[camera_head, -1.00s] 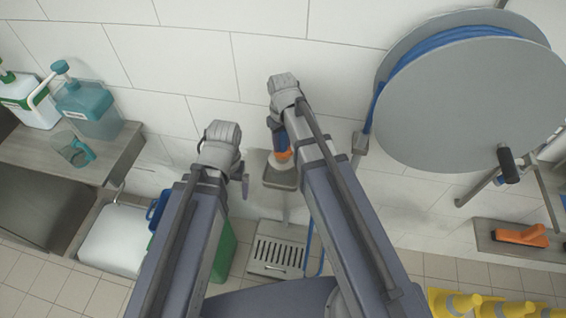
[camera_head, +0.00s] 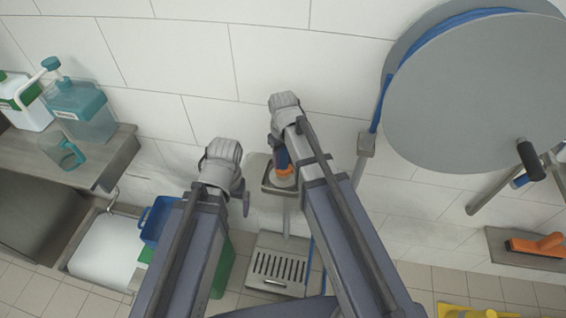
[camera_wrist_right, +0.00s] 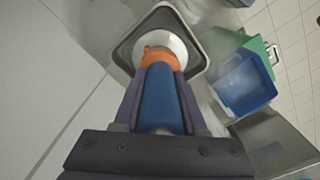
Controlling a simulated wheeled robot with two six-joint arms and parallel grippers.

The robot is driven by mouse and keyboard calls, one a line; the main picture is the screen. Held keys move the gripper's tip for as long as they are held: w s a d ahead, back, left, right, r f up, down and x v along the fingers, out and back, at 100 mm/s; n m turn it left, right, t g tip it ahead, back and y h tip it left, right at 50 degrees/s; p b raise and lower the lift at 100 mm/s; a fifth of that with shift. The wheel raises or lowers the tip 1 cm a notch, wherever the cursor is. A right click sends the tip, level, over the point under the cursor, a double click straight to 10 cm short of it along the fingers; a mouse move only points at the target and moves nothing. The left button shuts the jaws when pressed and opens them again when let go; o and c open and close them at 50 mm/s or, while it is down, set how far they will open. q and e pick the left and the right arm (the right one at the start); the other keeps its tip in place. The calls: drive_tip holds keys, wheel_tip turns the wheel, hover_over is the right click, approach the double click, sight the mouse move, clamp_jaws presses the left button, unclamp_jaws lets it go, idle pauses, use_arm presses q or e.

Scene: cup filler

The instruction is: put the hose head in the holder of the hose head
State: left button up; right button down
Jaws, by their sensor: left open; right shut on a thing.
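The hose head has a blue body, an orange collar (camera_wrist_right: 158,60) and a pale round end (camera_wrist_right: 160,42). My right gripper (camera_wrist_right: 158,78) is shut on the blue body (camera_wrist_right: 160,100). A grey square piece with a raised rim (camera_wrist_right: 196,68), which looks like the holder, surrounds the pale end in the right wrist view. In the head view it stands on a post, its rim (camera_head: 266,188) just below the orange collar (camera_head: 284,172). I cannot tell whether the end touches it. My left gripper (camera_head: 246,198) is open and empty, left of the holder.
A slotted metal grate (camera_head: 278,268) lies below the holder. A large grey hose reel (camera_head: 460,95) is on the right wall. A blue container (camera_head: 158,220) and a green one (camera_head: 222,272) stand lower left. Bottles (camera_head: 78,105) and a clear jug (camera_head: 62,150) stand on the left shelf.

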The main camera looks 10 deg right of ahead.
drive_tip(key=shift+f, duration=0.15)
drive_tip(key=shift+c, duration=2.3)
unclamp_jaws()
drive_tip(key=shift+r, duration=0.2)
wheel_tip(320, 180, up, 12)
drive_tip(key=p, duration=1.2)
